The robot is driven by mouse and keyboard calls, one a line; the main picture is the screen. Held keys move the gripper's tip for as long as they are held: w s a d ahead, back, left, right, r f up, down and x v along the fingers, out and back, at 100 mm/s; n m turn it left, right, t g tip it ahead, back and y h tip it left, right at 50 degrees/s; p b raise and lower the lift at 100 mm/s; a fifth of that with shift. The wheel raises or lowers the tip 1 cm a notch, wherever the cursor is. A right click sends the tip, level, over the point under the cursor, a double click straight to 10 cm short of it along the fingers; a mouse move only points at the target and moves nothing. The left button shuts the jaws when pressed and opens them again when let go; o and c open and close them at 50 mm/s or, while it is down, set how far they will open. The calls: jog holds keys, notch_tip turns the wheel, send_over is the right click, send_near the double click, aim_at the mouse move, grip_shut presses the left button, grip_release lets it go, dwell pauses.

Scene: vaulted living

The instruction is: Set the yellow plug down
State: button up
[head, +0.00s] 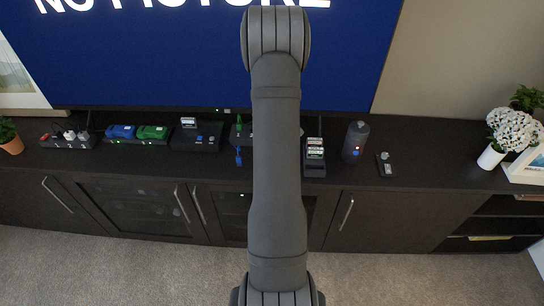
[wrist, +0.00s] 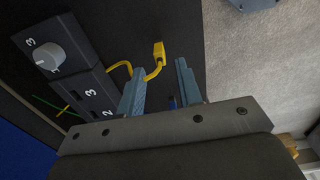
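The yellow plug (wrist: 158,50) shows in the wrist view on the dark cabinet top, with its yellow cable (wrist: 150,75) curving away toward a numbered panel. My gripper (wrist: 160,75) has its two blue-grey fingers spread apart, with the plug just beyond the fingertips and roughly in line with the gap. No finger visibly touches the plug, though the cable passes close to the left finger. In the head view my arm covers the middle of the cabinet, and the gripper and yellow plug are not visible.
Numbered dark panels, one with a grey knob (wrist: 48,57), lie left in the wrist view; carpet (wrist: 260,60) lies right. On the cabinet (head: 440,150) stand blue (head: 121,132) and green (head: 153,132) cars, a dark cylinder (head: 355,141) and a flower vase (head: 491,156). A screen (head: 180,60) rises behind.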

notch_tip(320, 180, up, 8)
jog(key=shift+r, duration=0.2)
dwell(0.3)
jog(key=shift+f, duration=4.05)
